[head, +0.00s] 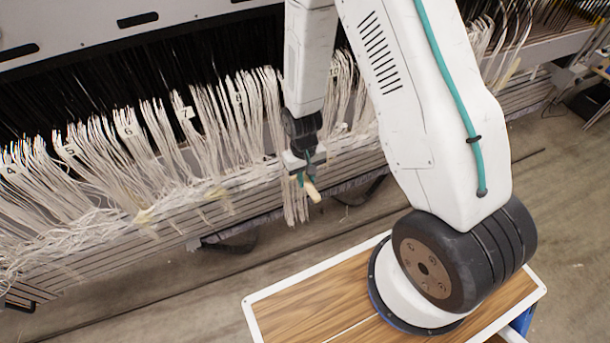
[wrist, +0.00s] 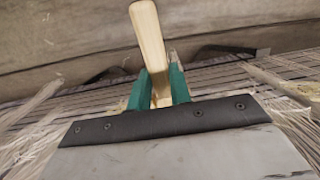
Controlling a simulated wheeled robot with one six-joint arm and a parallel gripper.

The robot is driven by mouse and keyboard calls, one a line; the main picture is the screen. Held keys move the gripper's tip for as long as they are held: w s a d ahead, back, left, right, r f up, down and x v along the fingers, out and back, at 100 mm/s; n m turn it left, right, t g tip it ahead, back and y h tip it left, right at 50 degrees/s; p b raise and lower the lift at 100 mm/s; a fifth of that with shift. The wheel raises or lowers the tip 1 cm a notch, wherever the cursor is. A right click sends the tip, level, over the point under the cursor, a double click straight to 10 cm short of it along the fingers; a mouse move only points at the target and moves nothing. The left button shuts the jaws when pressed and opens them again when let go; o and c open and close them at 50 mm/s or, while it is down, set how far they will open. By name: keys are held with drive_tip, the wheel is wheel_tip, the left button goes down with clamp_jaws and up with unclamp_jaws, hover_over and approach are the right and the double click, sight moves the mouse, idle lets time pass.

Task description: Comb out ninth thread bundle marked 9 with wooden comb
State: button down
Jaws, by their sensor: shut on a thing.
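The wooden comb (head: 313,192) is in my gripper (head: 302,178), with its pale end pointing down and outward. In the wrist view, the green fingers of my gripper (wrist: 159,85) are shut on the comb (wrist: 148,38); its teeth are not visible. My gripper is in front of the thread rows, by a bundle of pale threads (head: 294,207) that hangs below the slatted edge. No number shows on this bundle, and my arm hides part of the threads above it. I cannot tell whether the comb touches the threads.
Bundles tagged 4 to 8 run along the left, including the one tagged 8 (head: 238,98). More threads (head: 345,85) stand right of my forearm. The slatted beam (head: 350,172) runs below them. Open floor (head: 180,300) lies in front.

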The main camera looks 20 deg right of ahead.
sight(315, 194)
drive_tip(key=shift+s, duration=3)
drive_tip(key=shift+w, duration=0.1)
